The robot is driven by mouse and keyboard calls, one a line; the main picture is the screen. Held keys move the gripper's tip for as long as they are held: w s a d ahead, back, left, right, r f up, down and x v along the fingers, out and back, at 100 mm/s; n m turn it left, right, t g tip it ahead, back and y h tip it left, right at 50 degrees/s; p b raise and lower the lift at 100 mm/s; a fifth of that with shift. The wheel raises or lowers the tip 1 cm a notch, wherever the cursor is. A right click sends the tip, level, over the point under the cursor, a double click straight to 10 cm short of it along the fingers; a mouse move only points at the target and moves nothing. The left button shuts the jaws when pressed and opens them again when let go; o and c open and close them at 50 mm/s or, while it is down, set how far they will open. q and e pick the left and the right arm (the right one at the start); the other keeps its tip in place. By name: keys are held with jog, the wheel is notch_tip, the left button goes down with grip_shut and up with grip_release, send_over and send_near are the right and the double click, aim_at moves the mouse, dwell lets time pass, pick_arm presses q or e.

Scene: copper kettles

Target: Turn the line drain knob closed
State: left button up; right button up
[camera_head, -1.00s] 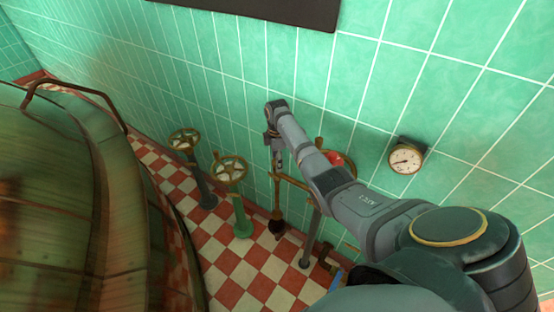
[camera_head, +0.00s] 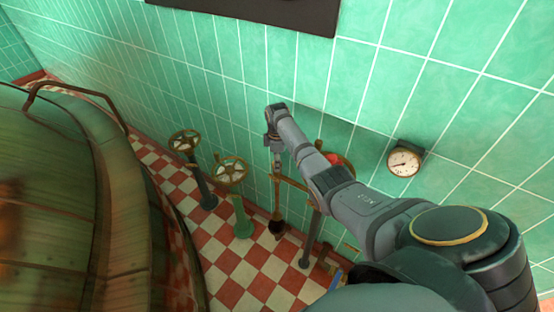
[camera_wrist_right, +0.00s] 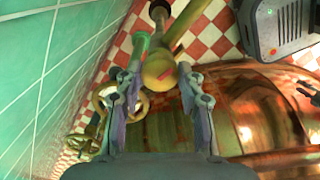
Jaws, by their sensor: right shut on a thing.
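My right gripper (camera_head: 278,163) points down at the brass pipe (camera_head: 291,182) by the green tiled wall. In the right wrist view, my right gripper (camera_wrist_right: 160,88) has its two fingers on either side of a rounded brass knob (camera_wrist_right: 158,66) with a small red mark, and it is shut on this knob. In the head view the knob is too small and covered to make out clearly.
Two spoked handwheels on posts (camera_head: 230,171) (camera_head: 184,141) stand left of the gripper. A red-centred wheel (camera_head: 334,159) is partly behind my right arm. A round gauge (camera_head: 404,162) is on the wall. A large copper kettle (camera_head: 60,215) fills the left.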

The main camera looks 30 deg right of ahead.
jog(key=m+p, duration=0.2)
jog(key=m, duration=0.1)
jog(key=shift+r+m, duration=0.25)
jog(key=shift+m, duration=0.05)
jog(key=m+p, duration=0.1)
jog(key=m, duration=0.2)
jog(key=shift+f+m+p, duration=0.1)
jog(key=shift+m+p, duration=0.2)
jog(key=shift+p, duration=0.05)
jog(key=m+p, duration=0.1)
jog(key=m, duration=0.3)
jog(key=m+p, duration=0.1)
jog(key=m, duration=0.3)
jog(key=shift+m, duration=0.3)
jog(key=shift+w, duration=0.1)
jog(key=o, duration=1.2)
jog(key=shift+f, duration=0.1)
